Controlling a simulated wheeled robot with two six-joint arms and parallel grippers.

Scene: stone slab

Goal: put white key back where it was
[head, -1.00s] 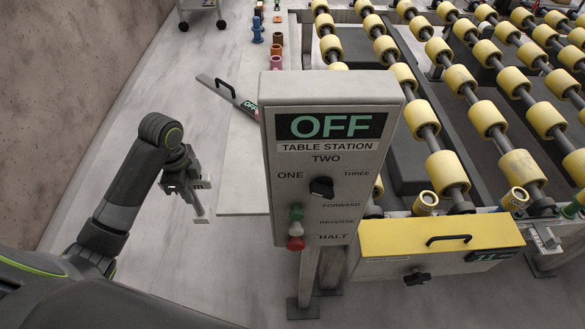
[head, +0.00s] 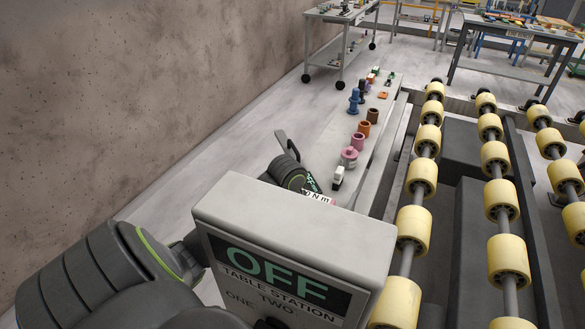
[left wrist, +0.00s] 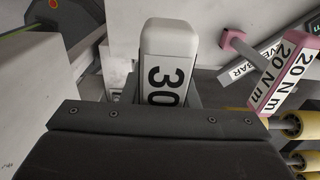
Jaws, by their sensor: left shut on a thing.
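The white key (left wrist: 168,55), marked 30, is close to the camera in the left wrist view. My left gripper (left wrist: 164,95) is shut on it, its dark fingers on either side of the key. In the head view my left arm reaches in from the left and passes behind the OFF control box (head: 295,245), which hides much of it. I cannot make out the jaws there. My right gripper is not in view.
A pale ledge (head: 373,165) carries a small white-topped piece (head: 338,174), a pink spool (head: 349,157), brown cups and blue pieces. A lever bar (left wrist: 250,64) lies beside the pink key. Yellow rollers (head: 413,205) fill the right; a wall (head: 130,90) stands left.

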